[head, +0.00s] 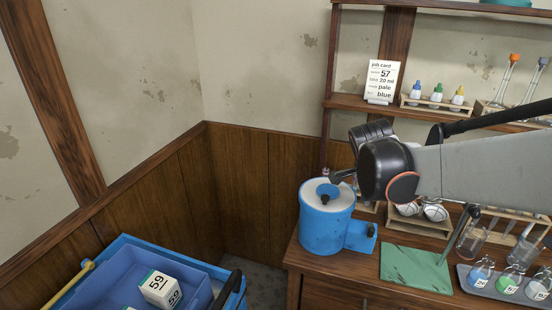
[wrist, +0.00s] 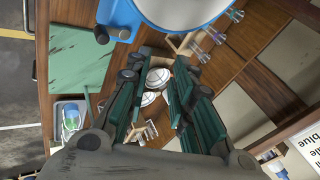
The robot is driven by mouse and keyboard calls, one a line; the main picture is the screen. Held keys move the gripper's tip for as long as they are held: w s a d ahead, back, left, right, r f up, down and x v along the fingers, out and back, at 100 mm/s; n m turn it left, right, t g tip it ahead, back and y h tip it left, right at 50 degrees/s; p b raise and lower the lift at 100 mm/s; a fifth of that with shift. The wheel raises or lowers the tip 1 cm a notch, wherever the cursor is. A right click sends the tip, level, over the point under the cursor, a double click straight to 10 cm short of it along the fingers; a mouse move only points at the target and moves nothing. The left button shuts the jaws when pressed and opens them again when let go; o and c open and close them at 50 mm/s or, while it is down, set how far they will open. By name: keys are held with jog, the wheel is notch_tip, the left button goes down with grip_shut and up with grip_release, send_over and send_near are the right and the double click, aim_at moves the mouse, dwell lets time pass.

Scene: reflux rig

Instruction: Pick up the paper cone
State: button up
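No object is plainly readable as the paper cone. Two white rounded pieces (wrist: 158,77) sit side by side in a wooden holder, seen between my fingers in the wrist view. In the head view, white rounded pieces (head: 435,212) also show in a low wooden holder on the bench; whether either is the cone I cannot tell. My gripper (wrist: 154,72) has its two green-padded fingers spread apart with nothing held between them. The pieces appear beyond the fingers.
A blue machine with a white lid (head: 326,207) stands at the bench's left end. A grey tray (head: 466,277) holds flasks at right. A shelf (head: 345,101) with a job card and bottles is above. A blue crate (head: 205,275) stands left.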

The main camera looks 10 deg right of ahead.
jog(key=w+d+f+m+g+h+p, duration=0.1)
jog(key=d+f+m, duration=0.1)
jog(key=d+m, duration=0.35)
jog(key=w+d+f+m+g+h+p, duration=0.1)
jog(key=w+d+f+m+g, duration=0.1)
jog(key=d+m, duration=0.35)
jog(key=b, duration=0.3)
send_near(399, 217)
jog(key=d, duration=0.3)
jog(key=shift+n, duration=0.3)
jog(key=shift+w+a+b+x, duration=0.15)
jog(key=shift+b+x, duration=0.5)
jog(key=shift+x, duration=0.65)
jog(key=shift+w+a+b+x, duration=0.1)
jog(key=shift+w+b+x, duration=0.15)
jog(key=shift+b+x, duration=0.7)
jog(key=shift+d+f+p, duration=0.25)
jog(key=shift+f+p, duration=0.05)
jog(key=shift+p, duration=0.1)
jog(key=c, duration=0.5)
